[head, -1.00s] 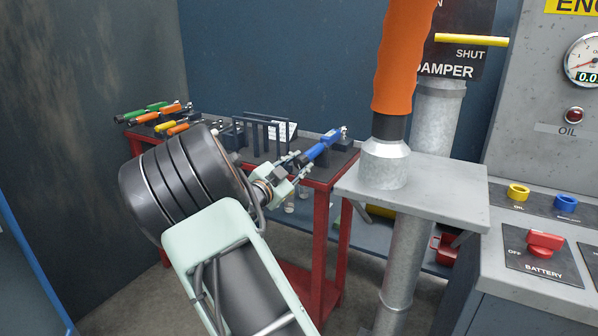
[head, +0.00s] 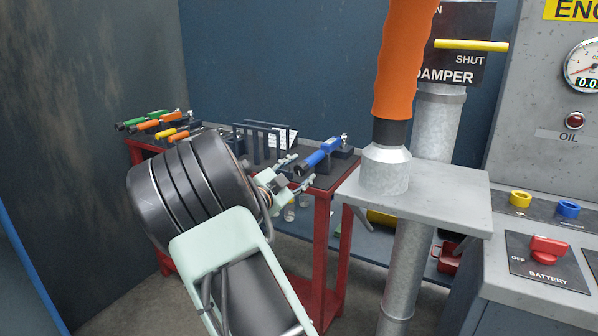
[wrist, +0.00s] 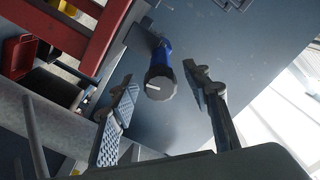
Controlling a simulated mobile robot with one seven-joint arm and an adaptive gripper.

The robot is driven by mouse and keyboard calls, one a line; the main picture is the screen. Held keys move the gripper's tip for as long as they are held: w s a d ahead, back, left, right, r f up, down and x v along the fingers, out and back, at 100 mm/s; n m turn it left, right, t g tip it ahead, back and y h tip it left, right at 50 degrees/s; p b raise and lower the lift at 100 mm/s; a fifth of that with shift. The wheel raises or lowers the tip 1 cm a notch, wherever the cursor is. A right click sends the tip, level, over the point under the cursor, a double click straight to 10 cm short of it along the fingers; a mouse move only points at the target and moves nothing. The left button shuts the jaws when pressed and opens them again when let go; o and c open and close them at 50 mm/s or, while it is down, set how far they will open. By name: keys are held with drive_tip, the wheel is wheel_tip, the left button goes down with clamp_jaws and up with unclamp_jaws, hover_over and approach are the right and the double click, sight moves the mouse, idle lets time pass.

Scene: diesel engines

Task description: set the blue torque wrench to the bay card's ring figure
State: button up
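The blue torque wrench (head: 320,153) lies at the right end of the red bench, its silver head (head: 344,139) towards the back right in a dark holder. My gripper (head: 302,171) is at the near, handle end of it. In the wrist view my gripper (wrist: 160,78) is open, one finger on each side of the wrench's grey end cap (wrist: 160,88), with gaps on both sides. The cap has a white line across it. A white card (head: 284,139) stands behind the black rack; its print is too small to read. No scale figure on the wrench is legible.
Several green, orange and yellow handled tools (head: 157,122) lie at the bench's left end. A black rack (head: 262,142) stands mid-bench. Right of the wrench, a grey pedestal plate (head: 450,195) carries an orange column (head: 403,70). The red bench frame (head: 319,235) is below my gripper.

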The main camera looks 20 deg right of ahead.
drive_tip(key=v, duration=1.2)
drive_tip(key=shift+s, duration=0.1)
